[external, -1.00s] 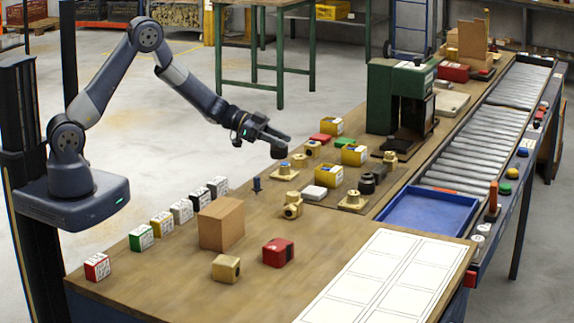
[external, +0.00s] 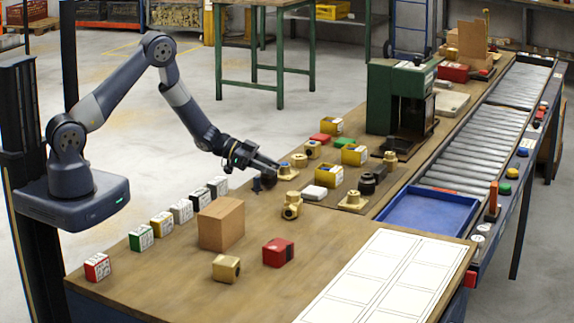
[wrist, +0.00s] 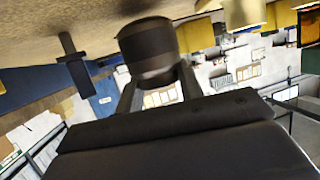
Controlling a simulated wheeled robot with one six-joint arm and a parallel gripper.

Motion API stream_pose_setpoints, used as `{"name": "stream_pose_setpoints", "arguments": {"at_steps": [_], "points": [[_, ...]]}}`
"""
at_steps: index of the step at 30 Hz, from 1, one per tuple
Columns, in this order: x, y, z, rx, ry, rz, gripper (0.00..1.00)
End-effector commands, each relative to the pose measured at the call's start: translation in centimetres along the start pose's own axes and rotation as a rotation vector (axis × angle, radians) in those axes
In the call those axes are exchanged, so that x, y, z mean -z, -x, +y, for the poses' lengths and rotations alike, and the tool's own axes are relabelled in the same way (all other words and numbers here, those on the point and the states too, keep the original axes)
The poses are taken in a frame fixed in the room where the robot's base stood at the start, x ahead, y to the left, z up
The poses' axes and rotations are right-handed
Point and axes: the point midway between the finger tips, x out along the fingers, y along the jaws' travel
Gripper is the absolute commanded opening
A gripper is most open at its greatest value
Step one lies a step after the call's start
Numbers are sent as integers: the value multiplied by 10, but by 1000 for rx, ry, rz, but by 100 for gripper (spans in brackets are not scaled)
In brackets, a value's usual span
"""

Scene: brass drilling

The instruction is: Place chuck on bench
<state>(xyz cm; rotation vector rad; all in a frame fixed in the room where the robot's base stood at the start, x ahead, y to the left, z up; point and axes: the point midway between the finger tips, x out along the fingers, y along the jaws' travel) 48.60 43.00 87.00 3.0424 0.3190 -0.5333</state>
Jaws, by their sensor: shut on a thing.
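The chuck (external: 268,180) is a dark, short cylinder held at the tips of my gripper (external: 271,166). In the external view it is low over the bench (external: 170,270), near its far-left edge; I cannot tell whether it touches the wood. In the wrist view the chuck (wrist: 148,50) sits between the two fingers, which are shut on it. The bench surface (wrist: 115,18) fills the top of that view.
A small dark T-shaped piece (external: 257,185) stands just left of the chuck. A brass part on a flange (external: 287,172) is close on its right. A cardboard box (external: 221,222) stands nearer the front. Bare wood lies between them.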

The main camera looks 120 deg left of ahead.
Motion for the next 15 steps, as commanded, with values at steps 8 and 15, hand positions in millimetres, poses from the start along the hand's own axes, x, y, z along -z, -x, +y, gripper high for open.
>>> {"name": "stream_pose_setpoints", "arguments": {"at_steps": [8,15], "points": [[-8,-4,-1,2,-2,4,0],[-12,-5,0,1,0,0,39]]}}
